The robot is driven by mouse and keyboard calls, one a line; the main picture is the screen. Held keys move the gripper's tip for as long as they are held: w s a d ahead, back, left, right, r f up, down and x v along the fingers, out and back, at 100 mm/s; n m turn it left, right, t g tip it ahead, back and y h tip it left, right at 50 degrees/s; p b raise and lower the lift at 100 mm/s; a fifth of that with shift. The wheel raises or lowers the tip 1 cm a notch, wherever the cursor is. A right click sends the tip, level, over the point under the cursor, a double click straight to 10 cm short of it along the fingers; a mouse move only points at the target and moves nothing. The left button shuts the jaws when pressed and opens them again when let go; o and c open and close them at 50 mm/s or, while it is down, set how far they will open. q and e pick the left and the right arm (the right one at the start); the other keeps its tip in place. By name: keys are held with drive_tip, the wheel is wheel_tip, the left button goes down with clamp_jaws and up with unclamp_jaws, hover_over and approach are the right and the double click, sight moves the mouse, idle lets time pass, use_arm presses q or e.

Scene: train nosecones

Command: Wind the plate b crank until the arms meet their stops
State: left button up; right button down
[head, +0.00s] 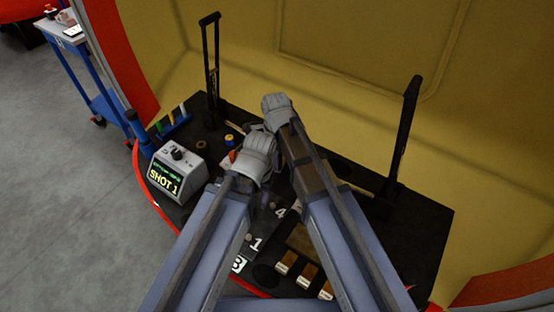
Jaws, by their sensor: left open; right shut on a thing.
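A black plate marked "B" (239,264), with the numbers 1 and 4 on it, lies on the black deck, partly under my arms. One black upright arm (210,65) stands at the back left and another (405,130) at the right. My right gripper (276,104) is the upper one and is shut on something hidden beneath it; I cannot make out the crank. My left gripper (258,145) is just below and left of it, open, with its fingertips hidden. A small red part shows beside it.
A grey box reading "SHOT 1" (177,171) stands on the deck at the left. A rack with coloured handles (173,124) is behind it. Several wood-and-white blocks (308,275) lie at the front. A yellow wall (370,60) closes off the back. A blue cart (90,75) is at far left.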

drive_tip(key=c, duration=0.8)
unclamp_jaws()
drive_tip(key=shift+w+a, duration=0.3)
drive_tip(key=shift+a, duration=0.1)
drive_tip(key=shift+c, duration=0.2)
drive_tip(key=shift+o, duration=0.8)
drive_tip(key=shift+d, duration=0.1)
drive_tip(key=shift+o, duration=0.2)
drive_tip(key=shift+s+d, duration=0.1)
wheel_tip(320, 180, up, 8)
drive_tip(key=p, duration=0.7)
drive_tip(key=shift+f+p, duration=0.15)
drive_tip(key=shift+p, duration=0.25)
drive_tip(key=shift+d, duration=0.1)
